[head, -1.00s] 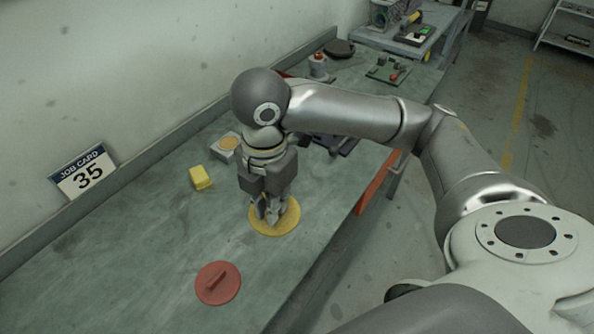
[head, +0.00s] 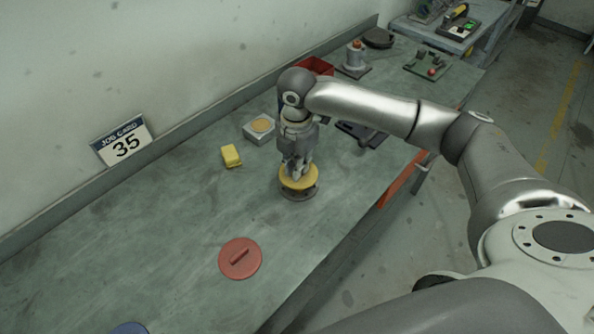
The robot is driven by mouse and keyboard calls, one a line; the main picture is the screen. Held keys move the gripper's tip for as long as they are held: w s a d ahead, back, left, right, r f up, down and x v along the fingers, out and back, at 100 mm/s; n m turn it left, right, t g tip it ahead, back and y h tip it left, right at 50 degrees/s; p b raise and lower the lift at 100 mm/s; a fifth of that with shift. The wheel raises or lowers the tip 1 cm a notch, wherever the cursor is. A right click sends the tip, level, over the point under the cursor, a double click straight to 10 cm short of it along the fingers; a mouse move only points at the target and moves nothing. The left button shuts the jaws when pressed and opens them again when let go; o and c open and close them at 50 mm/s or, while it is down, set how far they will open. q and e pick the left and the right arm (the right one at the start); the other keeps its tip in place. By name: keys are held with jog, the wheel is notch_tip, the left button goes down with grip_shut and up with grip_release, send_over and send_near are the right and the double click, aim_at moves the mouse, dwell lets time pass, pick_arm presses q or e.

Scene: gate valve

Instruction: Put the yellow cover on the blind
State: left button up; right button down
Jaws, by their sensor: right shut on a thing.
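My right gripper (head: 297,176) points down and is shut on the yellow cover (head: 313,177), a flat round disc. The cover is directly over a dark grey round piece (head: 298,196) on the bench, which looks like the blind. Part of the grey piece shows below the cover's near edge. I cannot tell whether the two touch. The fingers hide the middle of the cover. My left gripper is out of view.
A red disc with a handle (head: 240,258) lies nearer on the bench (head: 170,230). A yellow block (head: 231,156) and a grey box with a tan round top (head: 259,129) are to the left. A red bin (head: 318,66) stands behind. A blue piece (head: 130,328) shows at the bottom edge.

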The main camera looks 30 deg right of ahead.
notch_tip(320, 180, down, 3)
jog(key=shift+w+d+f+p, duration=0.1)
jog(key=shift+p, duration=0.55)
jog(key=shift+f, duration=0.1)
jog(key=c, duration=1.5)
grip_release()
jog(key=shift+f, duration=0.15)
notch_tip(320, 180, up, 12)
jog(key=shift+r+b, duration=0.2)
jog(key=shift+b, duration=1)
jog(key=shift+r, duration=0.1)
